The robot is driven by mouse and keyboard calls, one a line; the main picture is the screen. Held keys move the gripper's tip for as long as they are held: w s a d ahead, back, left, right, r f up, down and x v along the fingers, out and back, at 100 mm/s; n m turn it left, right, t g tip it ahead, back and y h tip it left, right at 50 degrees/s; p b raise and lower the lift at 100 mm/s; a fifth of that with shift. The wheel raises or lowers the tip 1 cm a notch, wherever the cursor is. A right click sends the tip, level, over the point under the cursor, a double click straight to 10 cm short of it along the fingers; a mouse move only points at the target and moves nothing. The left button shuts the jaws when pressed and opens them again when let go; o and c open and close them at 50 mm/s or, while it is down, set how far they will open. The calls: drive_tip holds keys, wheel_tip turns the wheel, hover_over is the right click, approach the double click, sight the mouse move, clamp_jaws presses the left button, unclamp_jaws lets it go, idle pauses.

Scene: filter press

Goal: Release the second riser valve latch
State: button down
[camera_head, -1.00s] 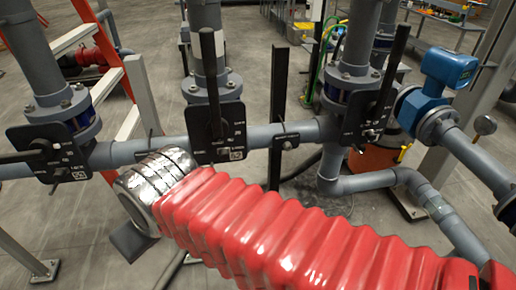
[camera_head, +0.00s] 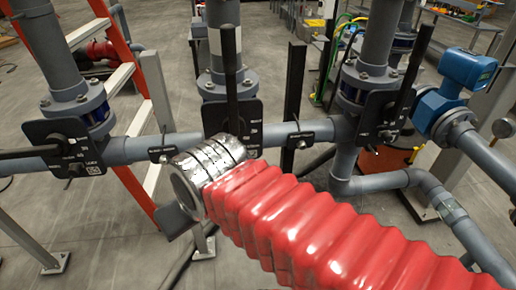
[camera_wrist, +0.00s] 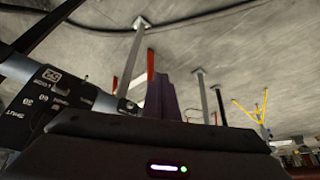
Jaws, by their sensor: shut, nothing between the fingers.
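Three grey risers carry valves with black plates. The middle valve, second from either side, has an upright black handle (camera_head: 231,75) and a black plate (camera_head: 247,112). My silver wrist covers the plate's lower part, and I cannot make out its latch. The left valve's handle (camera_head: 25,153) lies level. The right valve's handle (camera_head: 408,92) stands up, tilted. In the wrist view my gripper (camera_wrist: 165,97) shows as dark purple fingers, shut and empty. A lettered black plate (camera_wrist: 45,102) is left of them, apart in the picture; I cannot tell which valve it belongs to.
A grey horizontal pipe (camera_head: 130,150) runs behind my wrist. A dark post (camera_head: 293,95) stands right of the middle riser. An orange ladder (camera_head: 103,12) is at the left, a blue meter (camera_head: 466,68) at the right. Floor is open at lower left.

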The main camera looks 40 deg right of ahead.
drive_tip(key=w+d+f+m+g+y, duration=0.15)
drive_tip(key=d+m, duration=0.35)
drive_tip(key=d, duration=0.5)
drive_tip(key=d+f+m+g+y, duration=0.1)
drive_tip(key=d+f+m, duration=0.1)
drive_tip(key=d+m, duration=0.55)
drive_tip(key=w+d+f+m+g+y, duration=0.15)
drive_tip(key=d+m, duration=0.25)
drive_tip(key=d, duration=0.7)
drive_tip(key=d+r+m+t+y, duration=0.4)
drive_tip(key=d+r+m, duration=0.1)
drive_tip(key=d+m, duration=0.3)
drive_tip(key=shift+w+d+r+y, duration=0.2)
drive_tip(key=shift+d+r+y, duration=0.1)
drive_tip(key=shift+d, duration=0.3)
drive_tip(key=shift+a+f+m, duration=0.1)
drive_tip(key=shift+f+m, duration=0.05)
drive_tip(key=shift+m, duration=0.1)
